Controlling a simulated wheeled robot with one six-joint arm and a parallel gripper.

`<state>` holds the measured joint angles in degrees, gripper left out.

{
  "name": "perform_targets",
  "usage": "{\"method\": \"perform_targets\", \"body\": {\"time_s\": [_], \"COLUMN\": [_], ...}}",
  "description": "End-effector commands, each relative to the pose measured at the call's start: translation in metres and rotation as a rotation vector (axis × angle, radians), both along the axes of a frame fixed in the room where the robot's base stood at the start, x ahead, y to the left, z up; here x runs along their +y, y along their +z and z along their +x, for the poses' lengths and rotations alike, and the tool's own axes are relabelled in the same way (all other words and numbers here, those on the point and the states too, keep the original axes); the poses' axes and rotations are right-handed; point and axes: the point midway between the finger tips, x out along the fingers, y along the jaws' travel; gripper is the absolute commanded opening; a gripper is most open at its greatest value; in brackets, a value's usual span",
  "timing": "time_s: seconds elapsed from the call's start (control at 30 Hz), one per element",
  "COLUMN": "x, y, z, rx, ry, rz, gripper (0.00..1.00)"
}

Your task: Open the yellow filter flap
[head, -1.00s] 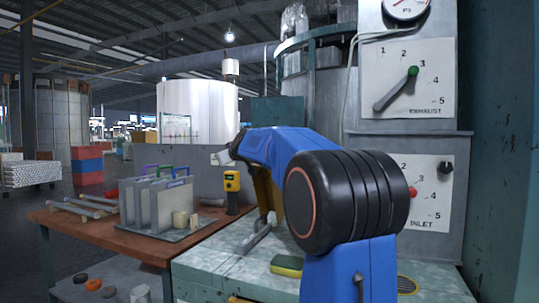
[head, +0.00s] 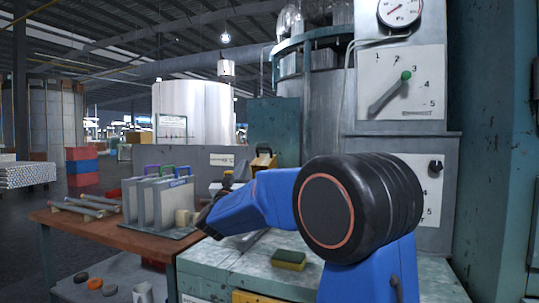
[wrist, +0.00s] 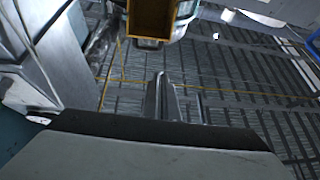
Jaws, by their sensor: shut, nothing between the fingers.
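A yellow panel (head: 250,297) shows at the bottom edge of the head view, on the front of the pale green bench and mostly cut off. I cannot tell if it is the filter flap. A brownish-yellow box-like part (head: 263,160) stands behind my arm. A yellow-framed part (wrist: 152,18) shows at the top of the wrist view; I cannot tell if it is the same part. My gripper (head: 205,220) is dark and small at the left end of my blue arm, beside the bench. Its metal fingers (wrist: 165,97) are shut and empty in the wrist view.
A brown table (head: 120,235) at left holds a rack of grey plates (head: 160,200) and several rods (head: 85,208). A yellow-green sponge (head: 288,259) lies on the bench (head: 235,263). The exhaust panel (head: 400,85) stands at right, with the inlet panel below it partly hidden by my arm.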

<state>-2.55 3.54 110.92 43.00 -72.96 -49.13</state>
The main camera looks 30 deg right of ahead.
Motion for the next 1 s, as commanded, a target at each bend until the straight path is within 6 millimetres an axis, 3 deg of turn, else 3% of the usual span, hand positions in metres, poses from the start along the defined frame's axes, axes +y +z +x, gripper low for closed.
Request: {"method": "perform_targets", "body": {"time_s": [0.17,0.33,0.9,1.0], "x": [0.013,0.01,-0.051,-0.062], "y": [-0.005,-0.002,0.05,0.048], "z": [-0.021,-0.023,0.024,0.034], "rx": [-0.058,-0.071,-0.071,-0.067], "ry": [-0.052,-0.064,-0.065,-0.064], "rz": [-0.016,-0.019,-0.019,-0.02], "gripper": [0.0,0.0,0.0,0.0]}}
